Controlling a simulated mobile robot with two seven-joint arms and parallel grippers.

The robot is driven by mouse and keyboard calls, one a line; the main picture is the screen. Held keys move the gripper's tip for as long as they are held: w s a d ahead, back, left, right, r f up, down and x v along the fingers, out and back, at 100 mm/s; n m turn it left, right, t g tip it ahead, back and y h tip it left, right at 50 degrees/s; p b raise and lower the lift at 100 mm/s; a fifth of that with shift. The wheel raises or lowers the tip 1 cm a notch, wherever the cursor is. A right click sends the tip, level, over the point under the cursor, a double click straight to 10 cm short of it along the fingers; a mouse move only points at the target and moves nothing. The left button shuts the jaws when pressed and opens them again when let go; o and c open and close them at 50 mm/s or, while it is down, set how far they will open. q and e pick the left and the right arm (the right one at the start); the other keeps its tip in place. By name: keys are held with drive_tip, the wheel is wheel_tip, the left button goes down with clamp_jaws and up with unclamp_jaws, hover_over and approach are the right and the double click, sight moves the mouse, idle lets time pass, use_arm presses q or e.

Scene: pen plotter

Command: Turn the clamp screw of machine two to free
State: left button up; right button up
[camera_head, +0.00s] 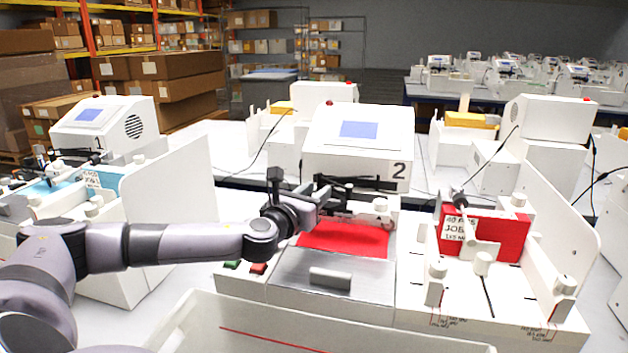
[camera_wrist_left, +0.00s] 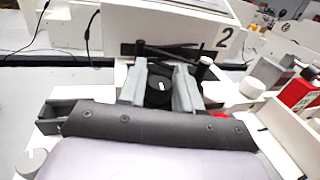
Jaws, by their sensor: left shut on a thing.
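Machine two (camera_head: 355,150) is a white plotter with a blue screen and a "2" on its front; its "2" also shows in the left wrist view (camera_wrist_left: 224,37). My left gripper (camera_head: 318,193) reaches in from the left to the black pen carriage (camera_head: 356,183), above the red sheet. In the left wrist view my left gripper's grey fingers (camera_wrist_left: 160,88) are shut on a dark round clamp screw (camera_wrist_left: 158,94) with a pale mark on it. The head view hides the screw behind the gripper. My right gripper is not in view.
A metal plate with a handle (camera_head: 330,277) lies in front of the red sheet (camera_head: 345,238). Green and red buttons (camera_head: 258,268) are at left. A red card stack (camera_head: 490,236) stands at right. A white bin (camera_head: 330,325) is at the front. Machine one (camera_head: 105,128) is at left.

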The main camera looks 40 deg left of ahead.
use_arm(q)
drive_tip(key=n+g+y, duration=0.1)
drive_tip(key=n+y, duration=0.1)
drive_tip(key=y, duration=0.1)
drive_tip(key=n+g+y, duration=0.2)
drive_tip(key=y, duration=0.1)
drive_tip(key=shift+d+n+p, duration=0.15)
drive_tip(key=shift+n+p, duration=0.15)
drive_tip(key=n+g+y, duration=0.4)
drive_tip(key=shift+g+y, duration=0.4)
drive_tip(key=shift+n+g+y, duration=0.3)
drive_tip(key=shift+n+g, duration=0.1)
drive_tip(key=o, duration=0.9)
